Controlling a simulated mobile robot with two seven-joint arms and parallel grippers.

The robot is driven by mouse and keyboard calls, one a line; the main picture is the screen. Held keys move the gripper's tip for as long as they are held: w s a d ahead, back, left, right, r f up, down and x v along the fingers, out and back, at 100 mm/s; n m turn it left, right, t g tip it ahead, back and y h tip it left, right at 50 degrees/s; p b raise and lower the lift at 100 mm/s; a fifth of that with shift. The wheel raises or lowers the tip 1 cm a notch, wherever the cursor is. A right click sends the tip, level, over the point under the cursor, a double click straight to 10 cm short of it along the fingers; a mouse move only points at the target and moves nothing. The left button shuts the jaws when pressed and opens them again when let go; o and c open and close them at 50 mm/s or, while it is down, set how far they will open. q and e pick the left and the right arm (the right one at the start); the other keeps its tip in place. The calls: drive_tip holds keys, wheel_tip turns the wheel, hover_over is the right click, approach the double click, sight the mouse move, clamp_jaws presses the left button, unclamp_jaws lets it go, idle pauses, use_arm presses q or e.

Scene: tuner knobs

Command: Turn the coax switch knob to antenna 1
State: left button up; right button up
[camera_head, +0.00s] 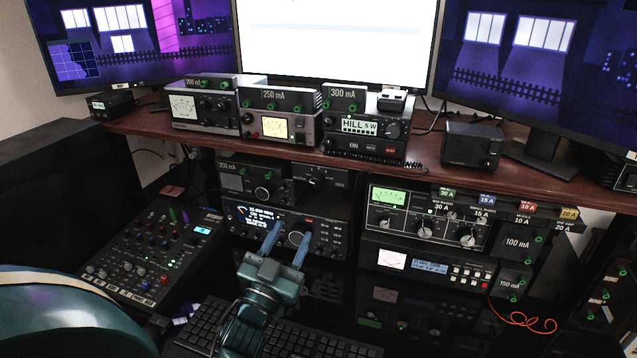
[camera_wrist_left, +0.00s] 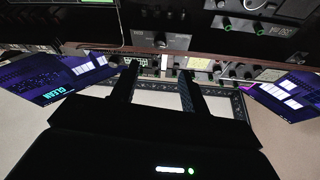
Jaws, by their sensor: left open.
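A small dark box with a single knob (camera_head: 314,180) sits under the shelf, above the right part of the radio with the blue display (camera_head: 262,219). It looks like the coax switch, but its labels and pointer are too small to read. A dark box with one central knob (camera_wrist_left: 160,42) also shows beyond the fingertips in the left wrist view; it seems to be the same one. My left gripper (camera_head: 292,229) is open and empty, its blue fingers up in front of the radio, below and apart from the switch. My right gripper is not in view.
A wooden shelf (camera_head: 150,125) with several meters and radios overhangs the switch. A meter box (camera_head: 240,181) stands left of it and a large tuner (camera_head: 420,218) to the right. A mixer (camera_head: 150,250) and a keyboard (camera_head: 205,322) lie in front.

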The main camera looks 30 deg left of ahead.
sight(315, 184)
use_arm(q)
drive_tip(key=p+x, duration=0.2)
drive_tip(key=x, duration=0.9)
drive_tip(key=shift+w+r, duration=0.15)
drive_tip(key=shift+r, duration=0.05)
drive_tip(key=shift+w+a+r, duration=0.1)
drive_tip(key=shift+w+r, duration=0.05)
drive_tip(key=shift+w, duration=0.3)
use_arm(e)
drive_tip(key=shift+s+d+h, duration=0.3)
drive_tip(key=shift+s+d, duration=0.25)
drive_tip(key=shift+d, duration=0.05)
use_arm(q)
drive_tip(key=c, duration=1)
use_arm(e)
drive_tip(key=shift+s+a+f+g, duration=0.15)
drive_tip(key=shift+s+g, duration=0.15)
